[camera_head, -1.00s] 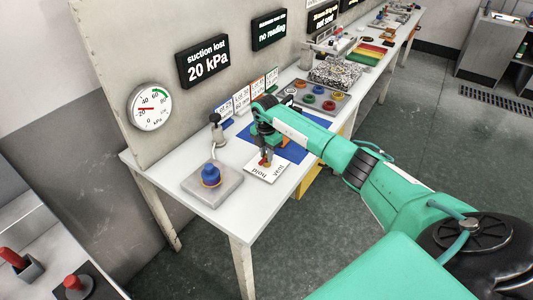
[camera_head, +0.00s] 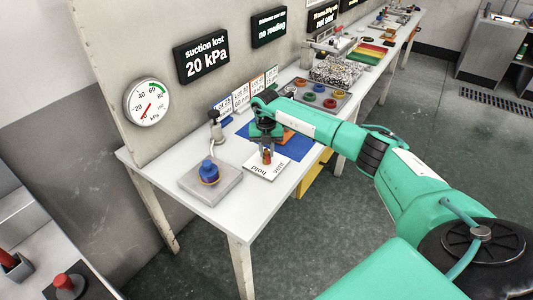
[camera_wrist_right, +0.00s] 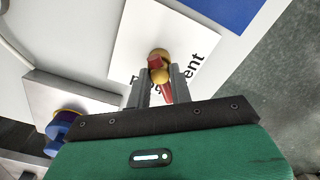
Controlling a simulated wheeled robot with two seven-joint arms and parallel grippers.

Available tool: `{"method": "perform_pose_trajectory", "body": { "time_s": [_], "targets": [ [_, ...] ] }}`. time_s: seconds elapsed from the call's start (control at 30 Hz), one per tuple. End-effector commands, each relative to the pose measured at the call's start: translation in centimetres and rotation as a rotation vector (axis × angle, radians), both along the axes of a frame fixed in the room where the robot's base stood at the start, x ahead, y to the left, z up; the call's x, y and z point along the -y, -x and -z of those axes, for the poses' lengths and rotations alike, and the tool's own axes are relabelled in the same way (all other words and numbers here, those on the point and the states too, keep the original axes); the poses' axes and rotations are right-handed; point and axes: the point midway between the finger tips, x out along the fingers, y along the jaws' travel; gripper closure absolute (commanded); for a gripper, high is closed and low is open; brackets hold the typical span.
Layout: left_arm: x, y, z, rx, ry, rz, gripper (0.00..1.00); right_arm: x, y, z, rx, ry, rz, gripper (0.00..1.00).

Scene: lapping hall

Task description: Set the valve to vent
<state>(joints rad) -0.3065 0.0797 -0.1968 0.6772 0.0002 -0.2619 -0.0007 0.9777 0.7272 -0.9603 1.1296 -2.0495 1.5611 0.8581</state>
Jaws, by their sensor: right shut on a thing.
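The valve is a small brass body (camera_wrist_right: 158,54) with a red lever (camera_wrist_right: 167,93), on a white card (camera_head: 264,174) printed "hold" and "vent". My right gripper (camera_head: 267,155) points down over the card. In the right wrist view its two fingers (camera_wrist_right: 157,90) are on either side of the lever and shut on it. The lever slants down and right from the brass; "vent" shows to its right and the other word is mostly hidden behind the fingers. Which word the lever points at is hard to tell. My left gripper is not in view.
A blue knob-like piece (camera_head: 209,171) sits on a grey block (camera_head: 221,188) left of the card. A round gauge (camera_head: 148,102) and a "suction lost 20 kPa" sign (camera_head: 201,57) hang on the wall. Coloured rings lie on a tray (camera_head: 298,103) farther along.

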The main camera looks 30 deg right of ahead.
Motion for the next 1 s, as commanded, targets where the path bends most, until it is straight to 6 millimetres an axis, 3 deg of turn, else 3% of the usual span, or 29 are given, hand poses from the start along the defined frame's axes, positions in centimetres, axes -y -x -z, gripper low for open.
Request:
{"method": "perform_pose_trajectory", "body": {
  "time_s": [0.13, 0.6, 1.0],
  "targets": [
    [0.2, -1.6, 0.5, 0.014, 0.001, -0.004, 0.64, 0.1, -0.1, 0.1, 0.003, 0.002, -0.137, 1.0],
    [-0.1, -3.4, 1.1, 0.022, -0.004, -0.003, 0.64, 0.2, 0.0, 0.0, 0.004, 0.002, -0.563, 1.0],
    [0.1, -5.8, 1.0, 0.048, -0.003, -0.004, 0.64, 0.2, 0.0, -0.1, 0.003, 0.001, -0.784, 1.0]
  ]
}}
